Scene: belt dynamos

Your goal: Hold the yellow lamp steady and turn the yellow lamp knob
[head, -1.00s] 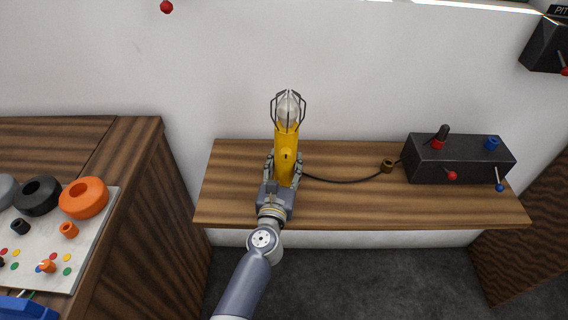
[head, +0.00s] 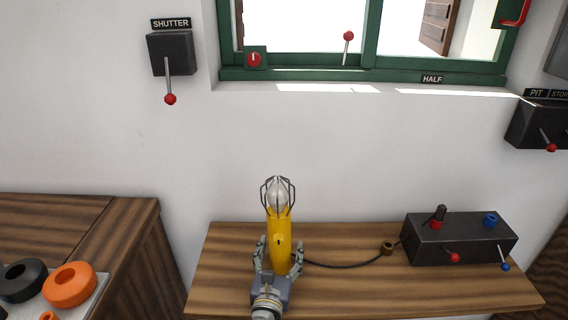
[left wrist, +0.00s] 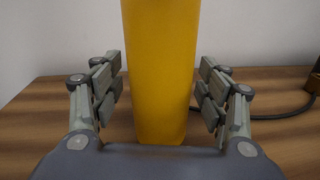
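The yellow lamp (head: 279,232) stands roughly upright above the wooden bench, with a clear bulb in a wire cage on top. Its yellow body fills the middle of the left wrist view (left wrist: 160,65). My left gripper (head: 280,252) has one finger on each side of the lower body. In the left wrist view (left wrist: 160,90) narrow gaps show between the finger pads and the lamp, so it is open around it. I cannot make out the lamp knob clearly. My right gripper is not in view.
A dark cable runs right from the lamp to a brass-coloured fitting (head: 387,247) by a black control box (head: 458,239) with red and blue controls. A shutter lever box (head: 171,55) and a green window frame (head: 235,73) are on the wall. Another bench (head: 82,222) stands left.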

